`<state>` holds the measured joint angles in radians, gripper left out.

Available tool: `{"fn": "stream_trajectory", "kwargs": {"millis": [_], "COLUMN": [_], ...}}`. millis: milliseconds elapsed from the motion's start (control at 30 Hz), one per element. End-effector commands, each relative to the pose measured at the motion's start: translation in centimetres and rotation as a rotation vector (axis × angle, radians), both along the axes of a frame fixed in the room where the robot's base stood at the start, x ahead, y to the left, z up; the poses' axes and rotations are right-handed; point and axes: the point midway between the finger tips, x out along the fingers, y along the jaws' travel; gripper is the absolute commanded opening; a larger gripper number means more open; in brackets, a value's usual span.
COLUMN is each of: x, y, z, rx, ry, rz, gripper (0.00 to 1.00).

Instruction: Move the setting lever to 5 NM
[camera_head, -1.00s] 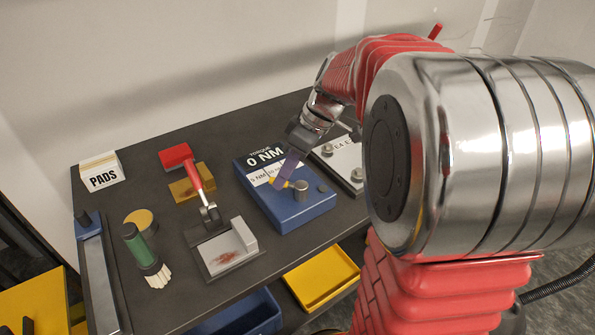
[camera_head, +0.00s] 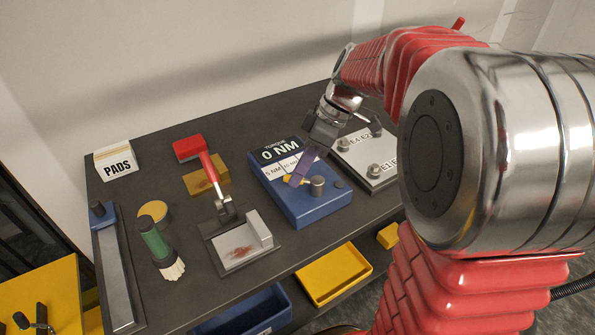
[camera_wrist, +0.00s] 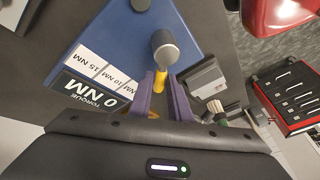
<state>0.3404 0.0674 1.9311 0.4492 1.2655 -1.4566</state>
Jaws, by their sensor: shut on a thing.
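The blue torque box (camera_head: 305,206) stands on the dark bench. Its display (camera_head: 281,151) reads 0 NM. A white scale strip below it, partly hidden by a finger in the head view, shows 15 NM and 10 NM in the wrist view (camera_wrist: 89,62). The setting lever is a grey knob (camera_head: 317,186) with a yellow arm (camera_head: 291,180); in the wrist view the yellow arm (camera_wrist: 160,79) points from the knob (camera_wrist: 165,45) toward my gripper. My gripper (camera_head: 298,178) has purple fingers, shut on the yellow arm. The wrist view shows the fingers (camera_wrist: 164,92) on either side of it.
A grey plate with terminals (camera_head: 370,158) stands close to the right of the box. A clamp with a red handle (camera_head: 210,168) and a stained block (camera_head: 240,243) is on the left. A yellow tray (camera_head: 332,273) lies below the bench front.

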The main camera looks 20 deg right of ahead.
Motion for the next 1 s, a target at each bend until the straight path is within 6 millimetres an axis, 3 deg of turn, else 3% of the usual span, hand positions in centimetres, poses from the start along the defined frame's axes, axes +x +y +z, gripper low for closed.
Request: {"fn": "stream_trajectory", "kwargs": {"millis": [67,100,333,733,1000], "x": [-0.1,-0.1,-0.1,0.0,-0.2], "y": [0.2,0.2,0.2,-0.2,-1.6], "z": [0.0,0.0,0.0,0.5,3.6], "rx": [0.004,0.004,0.003,0.000,0.000], "ry": [0.003,0.003,0.003,0.000,-0.002], "rz": [0.005,0.005,0.004,0.002,0.001], "gripper": [0.00,0.18,0.35,0.36,0.36]}}
